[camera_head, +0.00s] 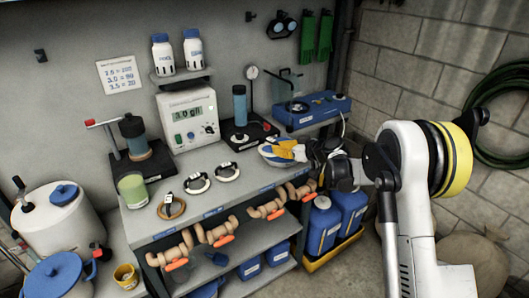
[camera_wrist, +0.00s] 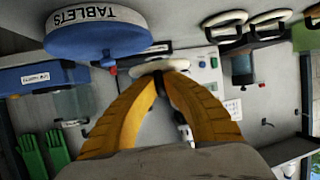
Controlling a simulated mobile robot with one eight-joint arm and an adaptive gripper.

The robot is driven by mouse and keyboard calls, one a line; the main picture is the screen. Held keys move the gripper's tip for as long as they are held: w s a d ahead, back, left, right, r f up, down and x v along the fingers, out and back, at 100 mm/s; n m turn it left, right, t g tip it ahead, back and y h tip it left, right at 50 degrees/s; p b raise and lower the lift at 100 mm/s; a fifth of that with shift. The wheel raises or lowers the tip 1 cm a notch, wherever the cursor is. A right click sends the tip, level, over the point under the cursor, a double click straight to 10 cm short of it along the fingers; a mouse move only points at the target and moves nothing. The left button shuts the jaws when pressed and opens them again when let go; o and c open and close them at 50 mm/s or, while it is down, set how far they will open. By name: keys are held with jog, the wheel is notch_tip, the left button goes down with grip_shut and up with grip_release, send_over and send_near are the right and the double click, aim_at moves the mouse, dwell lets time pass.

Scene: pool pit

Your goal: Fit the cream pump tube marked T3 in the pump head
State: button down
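My gripper (camera_wrist: 160,82) has its yellow fingers brought together at the tips. They are shut on a cream tube (camera_wrist: 160,67), with a dark part between the tips; no marking on it can be read. In the head view my gripper (camera_head: 284,151) is over the right end of the bench, and the tube is hardly visible there. A blue unit (camera_head: 322,108) with a dark round part on top and a raised clear cover (camera_head: 287,86) stands behind it, apart from the gripper; it seems to be the pump. The blue unit also shows at left in the wrist view (camera_wrist: 28,79).
Two cream rings (camera_head: 197,184) (camera_head: 228,172) and a brown ring (camera_head: 171,207) lie on the bench front. A blue-and-white TABLETS tub (camera_wrist: 98,34) is close to my fingers. A grey meter (camera_head: 187,118) and a stirrer stand (camera_head: 247,133) stand behind.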

jog(key=d+r, duration=0.3)
jog(key=d, duration=0.2)
jog(key=s+d+r+m+t+h, duration=0.1)
jog(key=s+d+r+m+h, duration=0.1)
jog(key=s, duration=0.7)
jog(key=s+d+r+m+t+h, duration=0.1)
jog(key=s+d+r, duration=0.1)
jog(key=s+d, duration=0.3)
jog(key=s+d+r+m+t+h, duration=0.1)
jog(key=s+d+r+m+h, duration=0.1)
jog(key=s, duration=1.1)
jog(key=shift+s+d+r+m+h+p, duration=0.25)
jog(key=shift+d+p, duration=0.2)
jog(key=shift+d, duration=0.25)
